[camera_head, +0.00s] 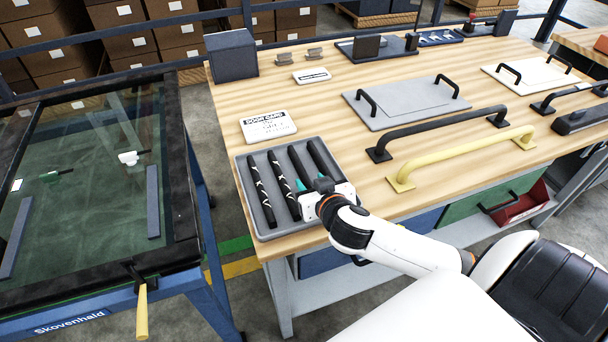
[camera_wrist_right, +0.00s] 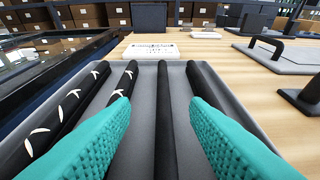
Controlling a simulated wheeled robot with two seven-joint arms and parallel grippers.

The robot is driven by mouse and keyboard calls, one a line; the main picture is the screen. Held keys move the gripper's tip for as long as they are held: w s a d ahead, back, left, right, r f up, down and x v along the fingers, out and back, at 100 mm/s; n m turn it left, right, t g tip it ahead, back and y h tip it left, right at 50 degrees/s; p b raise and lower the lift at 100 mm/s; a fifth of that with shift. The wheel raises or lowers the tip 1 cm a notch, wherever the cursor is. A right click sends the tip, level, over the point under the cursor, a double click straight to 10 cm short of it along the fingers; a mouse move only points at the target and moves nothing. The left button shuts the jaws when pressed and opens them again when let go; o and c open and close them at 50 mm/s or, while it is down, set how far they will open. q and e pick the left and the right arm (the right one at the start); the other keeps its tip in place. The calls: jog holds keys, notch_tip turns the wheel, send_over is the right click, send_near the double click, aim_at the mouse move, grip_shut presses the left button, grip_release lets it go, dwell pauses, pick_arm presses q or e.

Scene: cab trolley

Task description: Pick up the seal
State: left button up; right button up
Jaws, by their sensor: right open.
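A grey tray (camera_head: 273,229) at the near left corner of the wooden workbench holds several long black seals. Two seals on the left, one of them here (camera_head: 262,192), have white marks. Two on the right are plain black. My right gripper (camera_head: 322,188) is over the tray's right near part and hides the near ends of the plain seals. In the right wrist view its teal fingers (camera_wrist_right: 160,108) are open. One plain seal (camera_wrist_right: 165,120) runs between them, and the other plain seal (camera_wrist_right: 215,90) passes by the right finger. My left gripper is not in view.
A door card label (camera_head: 268,125) lies just behind the tray. A grey plate with black handles (camera_head: 408,103), a black bar handle (camera_head: 440,132) and a yellow one (camera_head: 460,158) lie to the right. A framed glass panel (camera_head: 90,170) stands left, across a gap.

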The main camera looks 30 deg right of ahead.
aim_at(305, 175)
jog(key=x, duration=0.5)
jog(key=shift+w+d+f, duration=0.15)
jog(key=shift+d+f, duration=0.1)
jog(key=shift+f, duration=0.1)
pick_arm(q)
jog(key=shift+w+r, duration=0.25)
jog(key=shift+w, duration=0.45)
pick_arm(e)
grip_shut()
